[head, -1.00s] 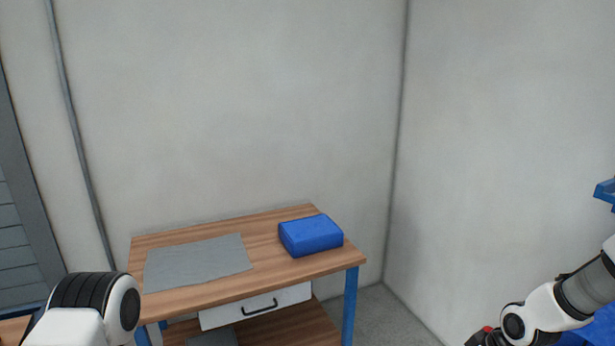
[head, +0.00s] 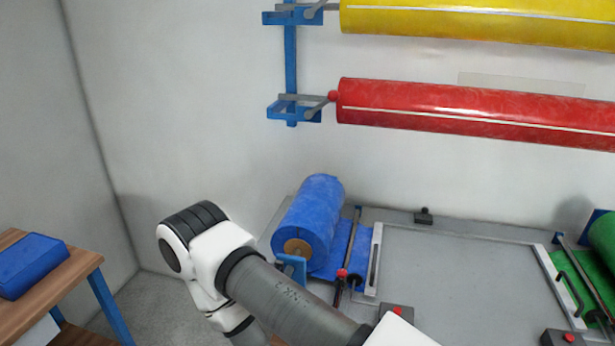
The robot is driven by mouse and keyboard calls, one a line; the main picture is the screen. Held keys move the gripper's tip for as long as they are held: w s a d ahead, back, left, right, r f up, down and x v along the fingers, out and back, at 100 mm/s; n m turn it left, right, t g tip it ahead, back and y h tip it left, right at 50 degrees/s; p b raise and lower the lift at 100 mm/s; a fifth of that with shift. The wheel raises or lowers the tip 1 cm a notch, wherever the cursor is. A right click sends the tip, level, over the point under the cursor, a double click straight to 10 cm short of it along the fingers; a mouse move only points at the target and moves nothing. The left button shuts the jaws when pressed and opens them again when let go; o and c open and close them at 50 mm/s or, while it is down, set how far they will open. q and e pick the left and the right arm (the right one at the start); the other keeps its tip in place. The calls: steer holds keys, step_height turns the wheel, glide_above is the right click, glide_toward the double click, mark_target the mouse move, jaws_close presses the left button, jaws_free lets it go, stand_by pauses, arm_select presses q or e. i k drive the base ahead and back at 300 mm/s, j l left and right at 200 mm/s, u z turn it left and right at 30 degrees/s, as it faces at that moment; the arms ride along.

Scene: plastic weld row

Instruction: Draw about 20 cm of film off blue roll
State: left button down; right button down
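The blue roll (head: 312,212) lies on its side at the left end of the grey bench, with its brown core end facing me. A strip of blue film (head: 337,252) lies flat beside the roll's right side and reaches toward a thin dark bar (head: 353,240) with a red knob at its near end. One of my arms crosses the lower middle, in front of the bench's near left corner; its gripper is out of the picture. My other gripper is also not in view.
A grey bench plate (head: 455,270) with light side strips is mostly bare. A green roll (head: 604,238) stands at the right. Red (head: 480,112) and yellow (head: 480,20) rolls hang on the wall rack. A wooden table with a blue block (head: 30,264) is at the left.

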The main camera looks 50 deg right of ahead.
mark_target(370, 286)
steer(key=z, duration=2.15)
